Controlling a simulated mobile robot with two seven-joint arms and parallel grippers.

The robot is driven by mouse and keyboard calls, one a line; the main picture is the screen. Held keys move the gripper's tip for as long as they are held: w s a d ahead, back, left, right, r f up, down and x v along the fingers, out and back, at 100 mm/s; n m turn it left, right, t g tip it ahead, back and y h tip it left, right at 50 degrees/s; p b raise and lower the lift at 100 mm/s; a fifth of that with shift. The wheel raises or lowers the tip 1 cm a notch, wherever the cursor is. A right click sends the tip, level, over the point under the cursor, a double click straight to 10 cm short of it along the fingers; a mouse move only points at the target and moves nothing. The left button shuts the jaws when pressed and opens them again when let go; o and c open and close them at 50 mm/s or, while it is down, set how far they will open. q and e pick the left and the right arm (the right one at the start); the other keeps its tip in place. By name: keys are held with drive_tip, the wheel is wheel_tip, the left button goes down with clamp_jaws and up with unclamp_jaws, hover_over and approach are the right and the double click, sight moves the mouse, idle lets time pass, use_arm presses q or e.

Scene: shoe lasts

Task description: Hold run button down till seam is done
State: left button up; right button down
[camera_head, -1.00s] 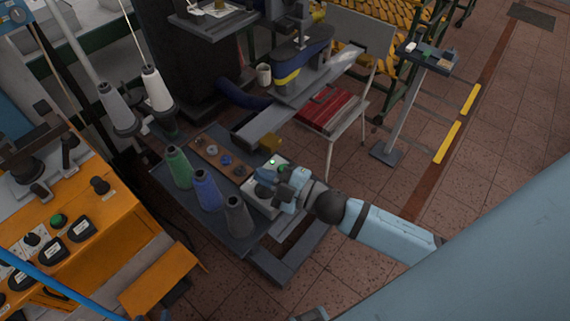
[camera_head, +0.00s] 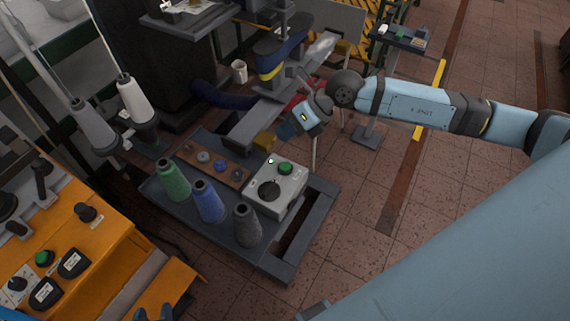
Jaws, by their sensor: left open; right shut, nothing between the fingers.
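The pale control box (camera_head: 289,190) stands on the low grey table. My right gripper (camera_head: 288,130) is shut and empty, behind and above the box, apart from the button. A dark blue shoe form with a yellow band (camera_head: 282,58) sits on the machine behind. My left gripper (camera_head: 154,312) is open at the bottom edge, partly cut off, away from the box.
Green (camera_head: 173,181), blue (camera_head: 208,202) and grey (camera_head: 246,225) thread cones stand left of the box. A grey machine arm with a brass-coloured end (camera_head: 263,142) reaches close behind it. An orange console (camera_head: 75,235) is at left.

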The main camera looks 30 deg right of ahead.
sight(286, 164)
wheel_tip(286, 164, down, 8)
drive_tip(key=b, duration=0.5)
drive_tip(key=shift+a+f+b, duration=0.1)
drive_tip(key=shift+f+b, duration=0.05)
drive_tip(key=shift+b, duration=0.15)
drive_tip(key=shift+f, duration=0.25)
idle(1.0)
drive_tip(key=shift+f, duration=0.1)
idle(0.6)
drive_tip(key=shift+f+b, duration=0.3)
drive_tip(key=shift+b, duration=0.05)
